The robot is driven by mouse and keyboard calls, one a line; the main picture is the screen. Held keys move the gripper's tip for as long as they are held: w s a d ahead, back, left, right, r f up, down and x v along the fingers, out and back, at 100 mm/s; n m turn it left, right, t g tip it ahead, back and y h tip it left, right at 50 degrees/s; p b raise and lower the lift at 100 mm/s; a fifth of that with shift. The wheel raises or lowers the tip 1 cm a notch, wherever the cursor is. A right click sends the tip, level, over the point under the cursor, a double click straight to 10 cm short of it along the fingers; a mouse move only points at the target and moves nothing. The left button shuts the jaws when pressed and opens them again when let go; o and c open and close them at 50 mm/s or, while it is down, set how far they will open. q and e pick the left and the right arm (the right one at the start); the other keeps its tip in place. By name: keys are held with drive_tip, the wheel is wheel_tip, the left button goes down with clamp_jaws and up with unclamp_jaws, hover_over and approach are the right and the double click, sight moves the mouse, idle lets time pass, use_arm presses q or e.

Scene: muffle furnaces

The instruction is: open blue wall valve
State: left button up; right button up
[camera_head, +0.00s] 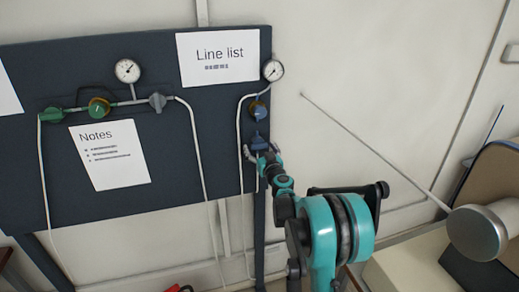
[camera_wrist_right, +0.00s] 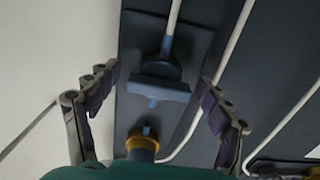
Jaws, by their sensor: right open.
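The blue wall valve (camera_head: 259,142) is on the right edge of the dark panel, below a blue and brass regulator (camera_head: 258,110). In the right wrist view the blue valve (camera_wrist_right: 160,92) has a wide bar handle, lying crosswise in the picture. My right gripper (camera_head: 263,153) is at the valve in the head view, partly covering its lower side. In the wrist view the open right gripper (camera_wrist_right: 158,78) has one finger on each side of the handle, with a visible gap on both sides. Contact does not show. My left gripper is not in view.
A gauge (camera_head: 273,70) sits above the regulator. White hoses (camera_head: 240,165) run down beside the valve. A green valve (camera_head: 51,115), another regulator (camera_head: 98,107) and a grey valve (camera_head: 158,101) are at the left. A tan chair back (camera_head: 497,180) stands at the right.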

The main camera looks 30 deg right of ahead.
drive_tip(key=c, duration=1.2)
drive_tip(key=shift+o, duration=0.2)
drive_tip(key=shift+m, duration=0.3)
drive_tip(key=m, duration=0.3)
drive_tip(key=shift+a+m, duration=0.1)
drive_tip(key=shift+m, duration=0.2)
drive_tip(key=m+b, duration=0.1)
drive_tip(key=m, duration=0.3)
drive_tip(key=shift+m, duration=0.3)
drive_tip(key=m, duration=0.4)
drive_tip(key=shift+r+m, duration=0.15)
drive_tip(key=shift+m, duration=0.15)
drive_tip(key=shift+a+m, duration=0.1)
drive_tip(key=shift+m, duration=2.1)
